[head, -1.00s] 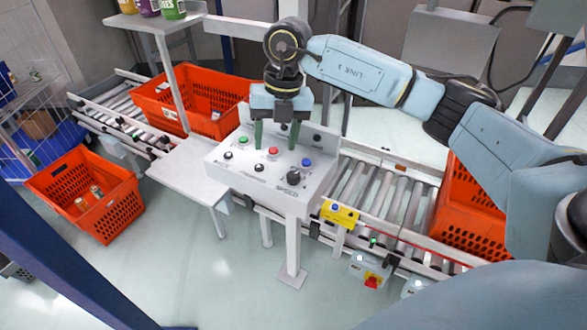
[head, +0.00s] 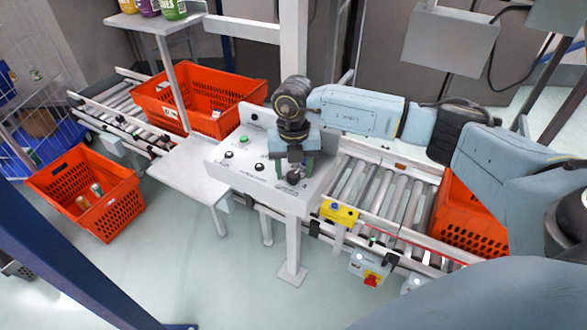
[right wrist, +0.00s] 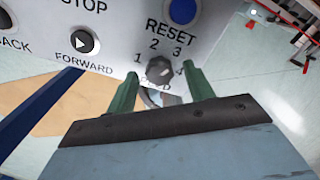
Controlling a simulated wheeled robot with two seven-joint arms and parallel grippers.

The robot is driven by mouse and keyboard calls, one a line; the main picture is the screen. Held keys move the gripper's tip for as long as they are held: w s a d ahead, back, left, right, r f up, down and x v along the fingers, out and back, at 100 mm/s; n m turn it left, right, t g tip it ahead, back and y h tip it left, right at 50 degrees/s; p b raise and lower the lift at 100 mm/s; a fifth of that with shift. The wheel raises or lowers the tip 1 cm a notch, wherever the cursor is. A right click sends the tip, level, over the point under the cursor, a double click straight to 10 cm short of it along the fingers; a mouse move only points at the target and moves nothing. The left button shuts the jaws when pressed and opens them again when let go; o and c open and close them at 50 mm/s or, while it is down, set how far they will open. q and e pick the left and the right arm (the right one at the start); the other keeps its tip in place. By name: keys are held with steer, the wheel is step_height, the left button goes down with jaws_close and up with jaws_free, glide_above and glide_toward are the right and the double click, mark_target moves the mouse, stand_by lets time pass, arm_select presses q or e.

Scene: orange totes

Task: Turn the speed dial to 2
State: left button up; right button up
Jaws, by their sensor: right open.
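The speed dial (right wrist: 160,71) is a dark grey knob on the white control panel (head: 230,178), with the numbers 1, 2, 3 and 4 around it. Its pointer direction is too small to tell. The word below it is partly hidden. My right gripper (head: 293,170) is at the panel's right part, above the dial (head: 293,178). In the right wrist view its two green fingers stand apart, one on each side of the dial, with visible gaps. Whether the tips reach the dial's depth is unclear. My left gripper is not in view.
The blue RESET button (right wrist: 183,10) sits above the dial. The black FORWARD button (right wrist: 85,42) is to its left. The green button (head: 243,140) is further left on the panel. A roller conveyor (head: 385,195) and orange totes (head: 205,95) surround the panel.

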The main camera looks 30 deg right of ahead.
steer(key=shift+f, duration=0.3)
steer(key=c, duration=1)
steer(key=shift+o, duration=0.2)
steer(key=shift+n, duration=0.5)
steer(key=n+b, duration=0.2)
steer(key=n, duration=0.2)
steer(key=shift+n, duration=0.3)
steer(key=n+b, duration=0.2)
steer(key=n, duration=0.4)
steer(key=shift+r+b, duration=0.1)
steer(key=shift+b, duration=0.3)
steer(key=shift+n, duration=0.3)
